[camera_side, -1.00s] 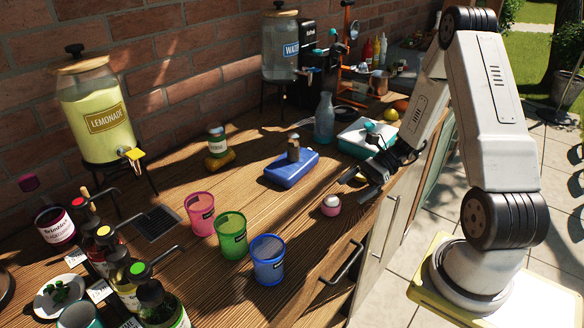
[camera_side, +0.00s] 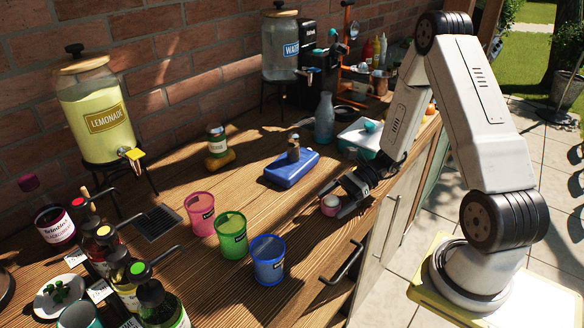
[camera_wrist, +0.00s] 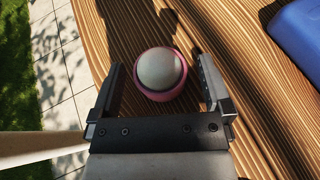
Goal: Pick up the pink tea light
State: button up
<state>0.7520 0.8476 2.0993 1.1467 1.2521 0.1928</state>
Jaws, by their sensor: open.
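The pink tea light (camera_side: 330,204) is a small pink cup with a pale round top. It sits on the wooden table near its front edge. In the wrist view, the tea light (camera_wrist: 160,74) lies between and slightly beyond the fingertips. My gripper (camera_side: 343,200) is low at the table, right beside the tea light. In the wrist view, my gripper (camera_wrist: 158,80) is open, with one finger on each side of the tea light and a gap on both sides. In the side view a finger partly covers the tea light.
A blue box (camera_side: 291,168) stands behind and left of the tea light. Blue (camera_side: 268,259), green (camera_side: 231,236) and pink (camera_side: 200,213) cups stand to the left. A white and teal box (camera_side: 362,138) is behind my gripper. The table's front edge is close by.

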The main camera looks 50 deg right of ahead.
jog(key=shift+w+a+f, duration=0.25)
jog(key=shift+a, duration=0.35)
jog(key=c, duration=1.2)
jog(key=shift+r, duration=0.1)
jog(key=shift+r, duration=4.95)
